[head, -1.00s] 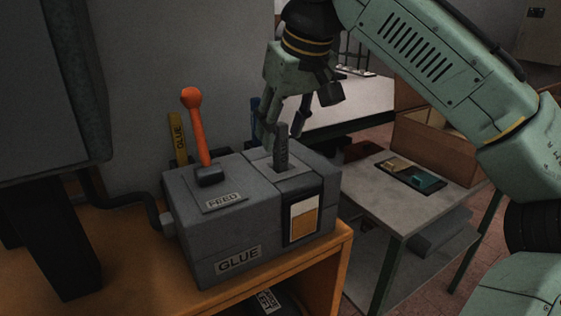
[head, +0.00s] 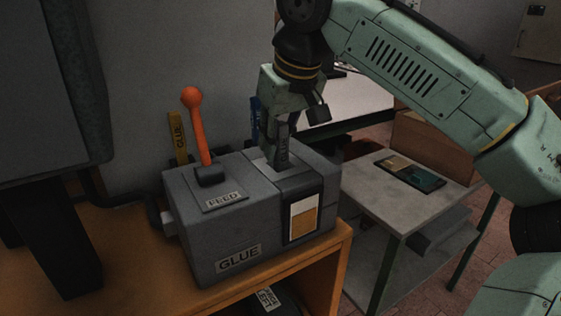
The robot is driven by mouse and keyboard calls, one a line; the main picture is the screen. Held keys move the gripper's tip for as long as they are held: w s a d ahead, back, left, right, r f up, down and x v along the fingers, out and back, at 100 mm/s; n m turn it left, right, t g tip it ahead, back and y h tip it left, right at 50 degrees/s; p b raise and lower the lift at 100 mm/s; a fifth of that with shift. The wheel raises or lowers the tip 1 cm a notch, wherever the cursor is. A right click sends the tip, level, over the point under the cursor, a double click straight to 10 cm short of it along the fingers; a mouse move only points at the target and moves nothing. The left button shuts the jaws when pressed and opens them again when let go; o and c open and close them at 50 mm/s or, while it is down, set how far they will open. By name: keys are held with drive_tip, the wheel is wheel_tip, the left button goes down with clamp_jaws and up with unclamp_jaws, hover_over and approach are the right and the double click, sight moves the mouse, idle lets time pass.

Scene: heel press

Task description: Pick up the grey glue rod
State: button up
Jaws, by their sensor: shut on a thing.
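The grey glue rod (head: 284,149) stands upright in the slot on top of the grey glue box (head: 238,258), at the right part of its top. My gripper (head: 283,130) points down over the box and is shut on the upper part of the rod. The fingers partly hide the rod. The rod's lower end is hidden in the box.
An orange-knobbed feed lever (head: 196,120) rises from the box's left top. A yellow glue rod (head: 178,138) and a blue rod (head: 255,118) stand behind the box. A grey side table (head: 400,210) holds a small dark tray (head: 383,163) to the right.

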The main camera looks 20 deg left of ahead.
clamp_jaws()
wheel_tip(320, 180, up, 11)
drive_tip(key=p, duration=0.1)
drive_tip(key=shift+p, duration=0.4)
